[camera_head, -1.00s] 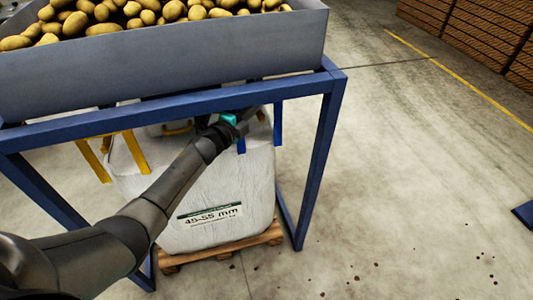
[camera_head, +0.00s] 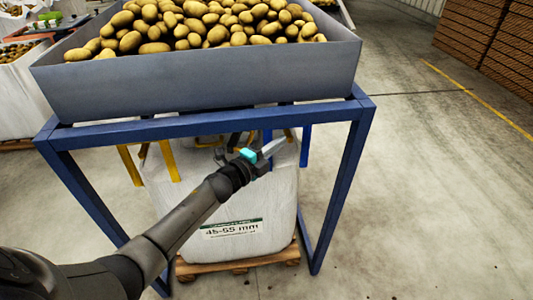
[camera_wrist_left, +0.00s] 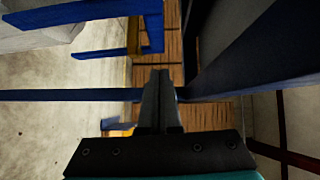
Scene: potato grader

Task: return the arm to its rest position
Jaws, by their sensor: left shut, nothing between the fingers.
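My left arm reaches in from the lower left of the head view. Its gripper (camera_head: 274,147) has a teal band and is in front of the upper part of a white bulk bag (camera_head: 245,215), below the blue frame's front bar. In the left wrist view the two dark fingers (camera_wrist_left: 158,95) lie together, shut and empty. My right gripper is not in view.
A grey hopper (camera_head: 200,85) full of potatoes (camera_head: 200,25) sits on a blue frame (camera_head: 345,175). The bag stands on a wooden pallet (camera_head: 240,262) under it. Stacked wooden crates (camera_head: 490,45) stand far right. Concrete floor (camera_head: 430,200) at right is open.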

